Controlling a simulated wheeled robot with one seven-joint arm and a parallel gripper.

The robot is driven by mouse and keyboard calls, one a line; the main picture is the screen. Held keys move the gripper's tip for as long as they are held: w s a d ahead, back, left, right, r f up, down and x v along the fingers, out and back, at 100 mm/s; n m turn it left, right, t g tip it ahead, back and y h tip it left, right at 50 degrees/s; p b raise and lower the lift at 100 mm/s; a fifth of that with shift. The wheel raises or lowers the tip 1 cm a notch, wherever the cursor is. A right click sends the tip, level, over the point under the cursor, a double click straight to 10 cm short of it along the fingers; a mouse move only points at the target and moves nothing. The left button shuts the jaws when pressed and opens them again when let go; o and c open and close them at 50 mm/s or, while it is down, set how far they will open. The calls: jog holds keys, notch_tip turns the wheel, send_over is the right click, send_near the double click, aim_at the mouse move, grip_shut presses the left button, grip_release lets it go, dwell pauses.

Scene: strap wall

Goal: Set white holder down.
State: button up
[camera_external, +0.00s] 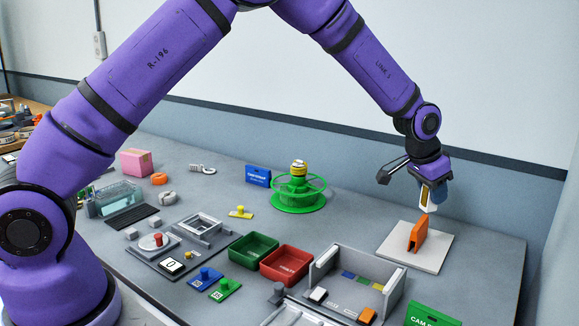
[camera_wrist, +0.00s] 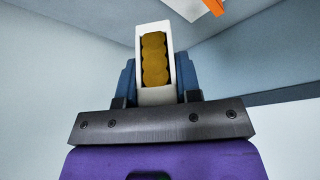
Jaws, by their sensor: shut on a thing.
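My gripper (camera_external: 430,190) is at the right of the external view, above the table, with its blue fingers pointing down. It is shut on the white holder (camera_external: 424,197), which hangs slightly tilted. In the wrist view the white holder (camera_wrist: 140,60) shows as a white frame around a stack of brownish-yellow rounded pieces, between the blue fingers (camera_wrist: 158,88). Below it stands an orange upright piece (camera_external: 417,235) on a pale square plate (camera_external: 432,254). I cannot tell whether the holder's lower end touches the orange piece; it appears just above it.
A grey walled tray (camera_external: 333,262) and a green sign (camera_external: 432,315) lie nearer the front. A red bin (camera_external: 286,265) and a green bin (camera_external: 253,250) stand left of the tray. A green wheel-like stand (camera_external: 298,194) is at the back. Bare table (camera_external: 490,255) lies right of the plate.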

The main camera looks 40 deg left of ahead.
jog(key=s+d+m, duration=0.2)
jog(key=s+d, duration=0.4)
jog(key=d, duration=0.5)
jog(key=f, duration=1.5)
jog(key=shift+s+d, duration=0.3)
jog(key=shift+s, duration=0.05)
jog(key=shift+f, duration=0.1)
jog(key=o, duration=1)
